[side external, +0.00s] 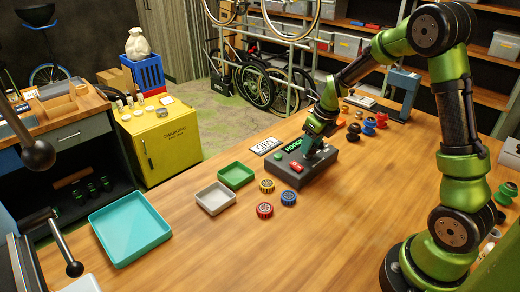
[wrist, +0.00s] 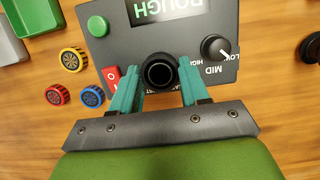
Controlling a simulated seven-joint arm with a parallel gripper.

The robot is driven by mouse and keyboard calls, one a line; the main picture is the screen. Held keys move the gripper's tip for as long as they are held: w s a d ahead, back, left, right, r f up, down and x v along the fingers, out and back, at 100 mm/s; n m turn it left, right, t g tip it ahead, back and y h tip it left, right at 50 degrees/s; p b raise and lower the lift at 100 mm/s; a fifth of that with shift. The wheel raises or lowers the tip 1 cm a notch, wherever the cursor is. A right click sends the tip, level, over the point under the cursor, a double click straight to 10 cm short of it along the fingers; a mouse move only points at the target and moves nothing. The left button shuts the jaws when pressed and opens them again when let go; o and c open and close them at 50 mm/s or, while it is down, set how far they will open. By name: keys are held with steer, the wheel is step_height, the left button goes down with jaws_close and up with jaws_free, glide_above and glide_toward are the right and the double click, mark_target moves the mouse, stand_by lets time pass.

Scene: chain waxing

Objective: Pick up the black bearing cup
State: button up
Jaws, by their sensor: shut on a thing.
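The black bearing cup (wrist: 160,72) is a round black ring with a dark hollow in the wrist view. It sits between the two teal fingers of my gripper (wrist: 158,78), which is shut on it. Behind the cup in that view is the dark control box. In the side view my gripper (side external: 316,150) is over the control box (side external: 303,166). The cup cannot be made out there, and I cannot tell whether it touches the box.
The box has a green button (wrist: 97,26), a red switch (wrist: 111,79) and a black knob (wrist: 215,48). Yellow (side external: 267,186), red (side external: 264,210) and blue (side external: 289,198) wheels lie beside it. Green (side external: 236,175), grey (side external: 215,198) and teal (side external: 130,227) trays stand left.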

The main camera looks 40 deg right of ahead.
steer(key=shift+r, duration=0.45)
step_height(320, 180, up, 2)
steer(key=shift+r, duration=0.1)
steer(key=s+a, duration=0.1)
steer(key=s, duration=0.4)
steer(key=s+a+r, duration=0.1)
steer(key=s+a, duration=0.1)
steer(key=s, duration=0.3)
steer(key=s+a, duration=0.2)
steer(key=s, duration=0.3)
steer(key=shift+a+r, duration=0.15)
steer(key=shift+r, duration=0.1)
